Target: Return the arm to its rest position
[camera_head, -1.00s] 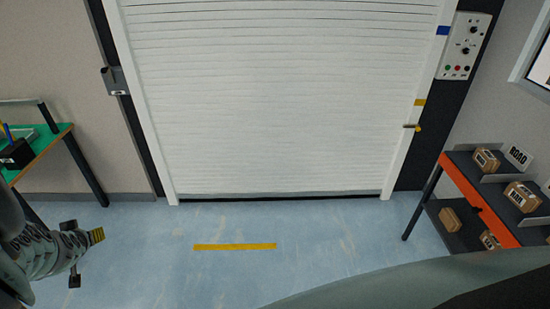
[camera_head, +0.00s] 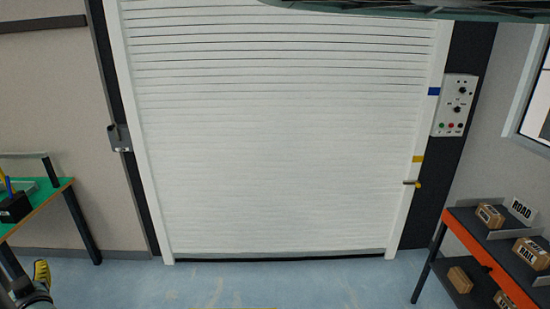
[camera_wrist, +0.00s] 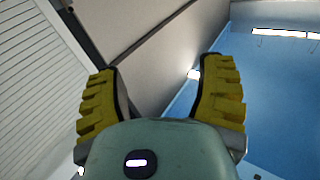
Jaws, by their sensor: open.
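My gripper (camera_wrist: 160,98) is open and empty in the wrist view. Its two yellow ridged fingers stand apart, with a wall, a blue surface and a white slatted shutter behind them. In the head view only a small part of my gripper (camera_head: 41,272), with a yellow pad, shows at the lower left edge, below the green-topped table. Most of the arm is out of the head view.
A closed white roller shutter (camera_head: 275,140) fills the middle. A green-topped table (camera_head: 45,208) stands at left. An orange and dark shelf (camera_head: 474,250) with several boxes and a ROAD sign stands at right. The blue floor (camera_head: 330,280) between is clear.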

